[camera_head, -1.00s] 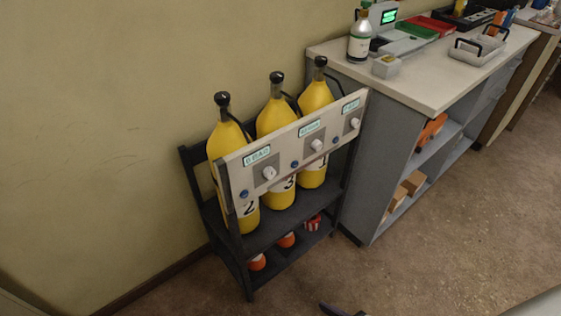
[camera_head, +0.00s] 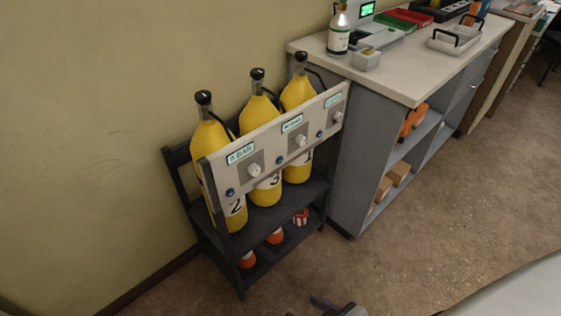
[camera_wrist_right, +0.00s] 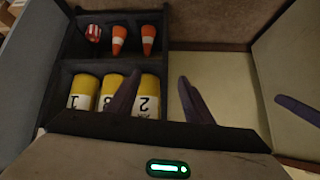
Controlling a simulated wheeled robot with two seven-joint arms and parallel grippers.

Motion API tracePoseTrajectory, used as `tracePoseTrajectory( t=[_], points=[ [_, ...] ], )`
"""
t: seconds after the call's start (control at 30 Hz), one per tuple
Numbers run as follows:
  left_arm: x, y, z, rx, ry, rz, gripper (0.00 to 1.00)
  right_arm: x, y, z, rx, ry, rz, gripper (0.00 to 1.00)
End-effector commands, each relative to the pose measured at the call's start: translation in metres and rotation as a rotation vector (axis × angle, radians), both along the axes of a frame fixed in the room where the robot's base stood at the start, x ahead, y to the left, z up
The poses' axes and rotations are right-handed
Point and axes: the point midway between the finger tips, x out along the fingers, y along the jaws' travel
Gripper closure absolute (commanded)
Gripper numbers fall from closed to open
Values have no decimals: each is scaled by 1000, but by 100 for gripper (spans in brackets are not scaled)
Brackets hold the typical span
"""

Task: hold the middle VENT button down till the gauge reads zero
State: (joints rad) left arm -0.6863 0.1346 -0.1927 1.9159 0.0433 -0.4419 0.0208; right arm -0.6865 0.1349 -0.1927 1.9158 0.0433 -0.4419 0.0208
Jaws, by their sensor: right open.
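The pale slanted panel (camera_head: 215,172) on the dark rack carries three lit gauges, white knobs and blue buttons. The middle gauge (camera_head: 292,123) is lit, but its number is too small to read surely. Below it are the middle white knob (camera_head: 301,140) and a blue button (camera_head: 294,163) to its lower left. I cannot read which is marked VENT. My right gripper (camera_wrist_right: 160,78) is open and empty in the right wrist view, its fingers seen over the rack. Dark gripper parts show at the bottom edge of the head view, apart from the panel. My left gripper is not clearly seen.
Yellow cylinders (camera_head: 258,115) stand behind the panel. The rack's lower shelf (camera_head: 262,258) holds small orange-and-white things. A grey counter (camera_head: 350,150) with a bottle (camera_head: 339,35) and trays stands close on the right. The floor (camera_head: 420,220) before the rack is clear.

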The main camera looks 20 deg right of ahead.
Motion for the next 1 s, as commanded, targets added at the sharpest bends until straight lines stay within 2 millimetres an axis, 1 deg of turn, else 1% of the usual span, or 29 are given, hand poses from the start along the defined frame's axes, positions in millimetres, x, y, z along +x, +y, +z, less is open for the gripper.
tracePoseTrajectory(
  t=[0.03,0.17,0.2,0.27,1.0],
  points=[
    [0,0,0,0,0,0,69,0,0,0,0,0,0,63],
    [0,0,0,0,0,0,69,0,0,0,0,0,0,84],
    [0,0,0,0,-1,0,69,0,0,0,0,0,0,91],
    [0,0,0,0,-1,0,69,0,0,0,0,0,0,100],
    [0,0,0,0,-1,0,69,0,0,0,0,0,0,100]
  ],
)
